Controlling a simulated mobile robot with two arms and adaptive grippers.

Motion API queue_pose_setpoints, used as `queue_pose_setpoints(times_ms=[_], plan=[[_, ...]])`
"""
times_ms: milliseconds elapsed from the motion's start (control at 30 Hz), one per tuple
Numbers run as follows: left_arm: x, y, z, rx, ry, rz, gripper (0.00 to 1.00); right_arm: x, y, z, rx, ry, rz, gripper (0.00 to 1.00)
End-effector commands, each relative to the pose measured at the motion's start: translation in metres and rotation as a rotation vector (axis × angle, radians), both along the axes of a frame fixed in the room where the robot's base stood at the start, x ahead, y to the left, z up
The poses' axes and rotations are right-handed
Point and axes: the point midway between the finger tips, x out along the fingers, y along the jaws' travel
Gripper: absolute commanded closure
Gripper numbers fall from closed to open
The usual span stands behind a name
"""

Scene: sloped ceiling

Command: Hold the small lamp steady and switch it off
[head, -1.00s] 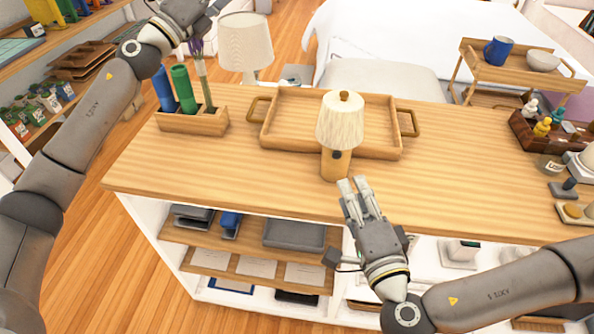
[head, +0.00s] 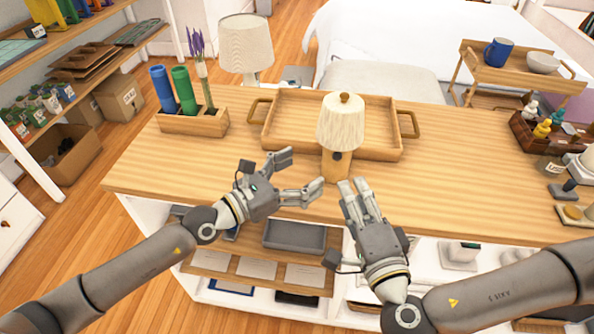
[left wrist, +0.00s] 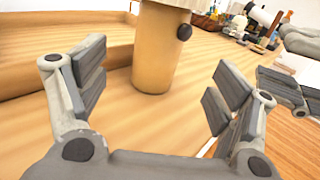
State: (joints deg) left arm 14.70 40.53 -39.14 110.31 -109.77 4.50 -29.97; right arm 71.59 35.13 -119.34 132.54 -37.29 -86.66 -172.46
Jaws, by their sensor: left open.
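The small lamp has a pale pleated shade (head: 340,122) and a wooden cylindrical base (head: 335,166). It stands upright on the wooden counter, in front of the tray. A dark round knob (left wrist: 184,32) sits on the base's side, facing right in the left wrist view. My left gripper (head: 303,174) is open and empty, left of and nearer than the base. Its fingers point toward the base, which shows beyond and between them in the left wrist view (left wrist: 158,55). My right gripper (head: 353,184) is just in front of the base, fingers close together; I see nothing between them.
A wooden tray (head: 285,100) lies behind the lamp. A holder (head: 195,123) with blue and green tubes and purple flowers stands left. A larger lamp (head: 246,45) is behind. Small bottles and blocks crowd the counter's right end. The counter between is clear.

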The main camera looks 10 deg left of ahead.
Motion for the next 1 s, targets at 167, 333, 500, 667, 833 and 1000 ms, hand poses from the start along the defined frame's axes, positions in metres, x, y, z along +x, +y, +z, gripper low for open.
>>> queue_pose_setpoints(times_ms=[167,333,500,667,833,1000], plan=[[0.018,-0.018,0.002,-0.006,-0.001,0.000,0.15,0.000,0.000,0.000,0.000,0.000,0.000,0.64],[0.042,-0.041,0.002,-0.005,-0.001,0.001,0.15,0.000,0.000,0.000,0.000,0.000,0.000,0.64],[0.060,-0.059,0.002,-0.004,-0.001,0.000,0.15,0.000,0.000,0.000,0.000,0.000,0.000,0.64],[0.070,-0.068,0.001,-0.003,0.001,0.001,0.15,0.000,0.000,0.000,0.000,0.000,0.000,0.64],[0.073,-0.071,0.001,-0.002,0.002,0.000,0.15,0.000,0.000,0.000,0.000,0.000,0.000,0.64],[0.073,-0.071,0.001,-0.002,0.002,0.000,0.15,0.000,0.000,0.000,0.000,0.000,0.000,0.64]])
